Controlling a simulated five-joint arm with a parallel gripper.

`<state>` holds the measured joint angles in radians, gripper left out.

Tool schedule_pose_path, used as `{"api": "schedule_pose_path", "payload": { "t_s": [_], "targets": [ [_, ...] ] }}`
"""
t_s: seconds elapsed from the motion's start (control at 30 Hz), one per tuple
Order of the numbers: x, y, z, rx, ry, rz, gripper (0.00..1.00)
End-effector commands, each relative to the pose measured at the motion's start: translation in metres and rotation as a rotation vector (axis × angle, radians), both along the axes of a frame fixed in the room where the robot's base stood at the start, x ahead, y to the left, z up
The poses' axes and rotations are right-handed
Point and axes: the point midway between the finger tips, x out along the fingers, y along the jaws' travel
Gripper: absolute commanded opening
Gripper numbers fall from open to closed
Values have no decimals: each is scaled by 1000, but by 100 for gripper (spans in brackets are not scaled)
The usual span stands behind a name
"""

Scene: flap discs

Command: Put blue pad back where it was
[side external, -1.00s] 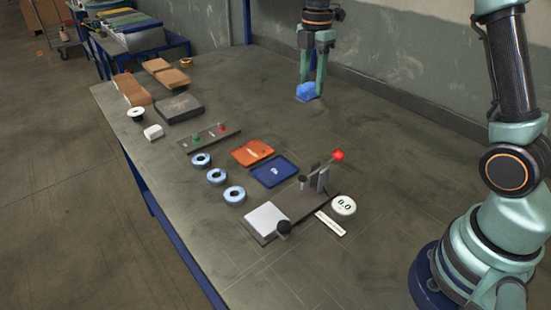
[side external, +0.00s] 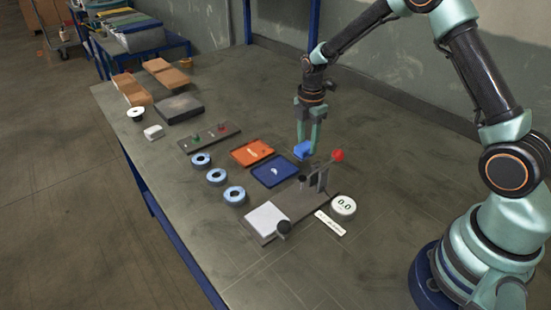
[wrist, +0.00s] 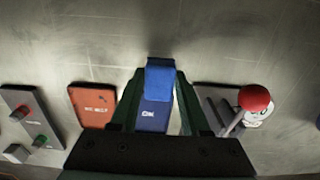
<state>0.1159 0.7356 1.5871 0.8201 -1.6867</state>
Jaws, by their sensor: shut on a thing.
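The blue pad (side external: 303,150) is between the fingers of my gripper (side external: 309,140), which is shut on it. It is held above the table, just behind and to the right of the dark blue tray (side external: 268,183) in the side view. In the wrist view the blue pad (wrist: 159,82) sits between the fingertips of my gripper (wrist: 160,85). There the dark blue tray (wrist: 153,116) shows below it, partly hidden by the pad and the fingers. A small pale mark is on the tray.
An orange tray (side external: 252,152) lies beside the blue one. A press fixture with a red-knobbed lever (side external: 337,155) stands close to the right of my gripper. Several pale blue rings (side external: 216,177) lie to the left. A white round gauge (side external: 343,205) is at the right.

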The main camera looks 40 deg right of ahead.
Motion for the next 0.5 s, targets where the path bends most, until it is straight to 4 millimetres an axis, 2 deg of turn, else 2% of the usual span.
{"api": "schedule_pose_path", "payload": {
  "t_s": [0.13,0.5],
  "targets": [
    [0,0,-17,0,0,0,0],
    [0,0,-20,0,-1,0,0]
  ]
}}
